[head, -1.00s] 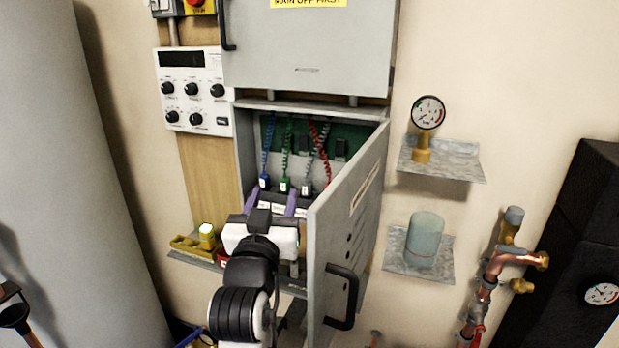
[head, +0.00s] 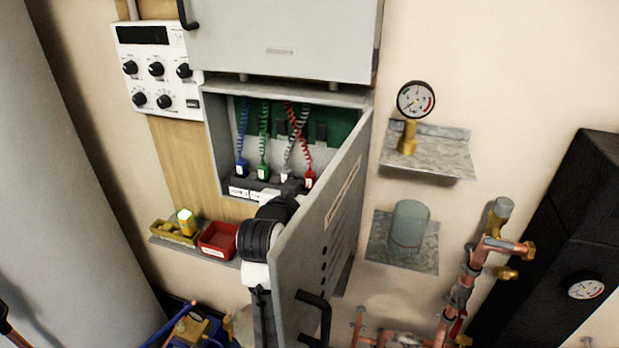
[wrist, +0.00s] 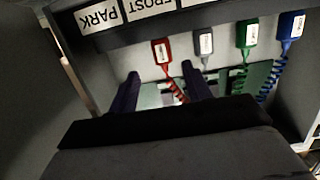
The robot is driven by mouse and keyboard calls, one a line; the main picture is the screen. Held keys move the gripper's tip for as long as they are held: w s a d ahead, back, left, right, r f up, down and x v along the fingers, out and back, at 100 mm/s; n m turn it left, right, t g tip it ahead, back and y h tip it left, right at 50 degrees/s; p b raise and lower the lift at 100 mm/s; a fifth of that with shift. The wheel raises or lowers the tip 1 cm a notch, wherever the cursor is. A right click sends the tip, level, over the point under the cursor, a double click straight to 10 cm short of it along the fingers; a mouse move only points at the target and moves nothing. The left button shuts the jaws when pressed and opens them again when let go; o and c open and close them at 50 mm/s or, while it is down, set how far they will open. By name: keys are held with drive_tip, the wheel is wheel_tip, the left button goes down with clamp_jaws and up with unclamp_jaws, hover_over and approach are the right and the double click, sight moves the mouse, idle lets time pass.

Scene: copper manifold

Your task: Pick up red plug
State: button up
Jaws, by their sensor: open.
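The red plug (head: 309,180) sits at the right end of a row of plugs inside the open lower cabinet, with a red coiled cord rising from it. The wrist view shows the cabinet inverted. There the red plug (wrist: 163,50) is at the left of the row and lies just beyond the tips of my gripper (wrist: 160,70). The two dark fingers are spread, one on each side of the plug's line, with nothing held. The red cord runs down between them. In the head view my gripper is hidden behind the cabinet door and my arm.
Grey, green (head: 263,172) and blue (head: 241,168) plugs stand left of the red one. The open cabinet door (head: 325,215) is close to the right of my arm. A red bin (head: 218,254) and a yellow holder (head: 172,232) are on a shelf below left.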

sight(309, 180)
drive_tip(key=p+x, duration=0.1)
drive_tip(key=x, duration=0.2)
drive_tip(key=p+x, duration=0.1)
drive_tip(key=x, duration=0.1)
drive_tip(key=shift+w+a+f+p, duration=0.1)
drive_tip(key=shift+w+f+p, duration=0.1)
drive_tip(key=shift+w+p, duration=0.2)
drive_tip(key=shift+w+f, duration=0.2)
drive_tip(key=shift+w, duration=0.15)
drive_tip(key=c, duration=1.1)
drive_tip(key=shift+o, duration=0.2)
drive_tip(key=shift+r, duration=0.1)
